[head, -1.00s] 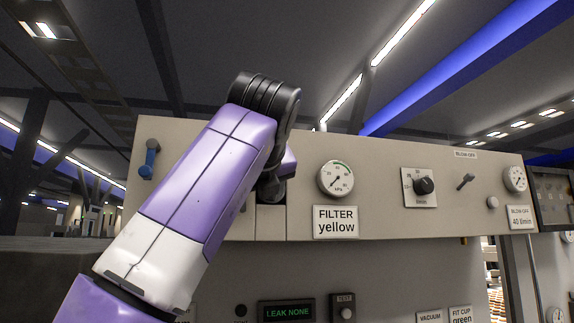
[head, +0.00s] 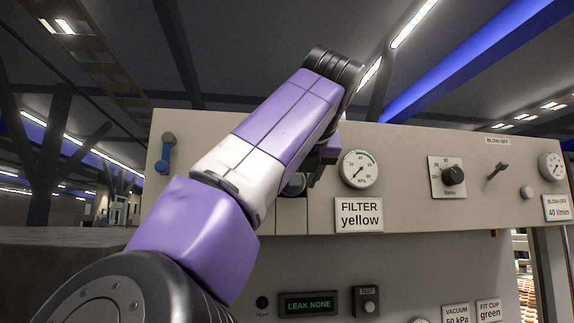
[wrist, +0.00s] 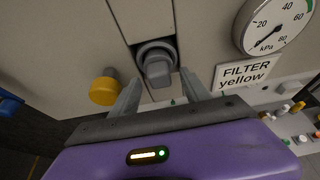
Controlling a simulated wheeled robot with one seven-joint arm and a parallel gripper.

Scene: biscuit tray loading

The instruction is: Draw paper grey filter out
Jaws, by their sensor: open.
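A grey round fitting with a blocky grip (wrist: 158,66) sits in a slot of the beige panel in the wrist view. I take it to be the grey filter; I cannot tell if it is paper. My gripper (wrist: 160,78) is open, with one finger on each side of the grip and nothing clearly held. I cannot tell whether the fingers touch it. The "FILTER yellow" label (head: 359,214) is right of the slot; it also shows in the wrist view (wrist: 244,73).
A pressure gauge (head: 360,169) is above the label. A blue-handled lever (head: 168,152) is on the panel's left, a black dial (head: 453,175) on its right. A "LEAK NONE" display (head: 308,304) is below.

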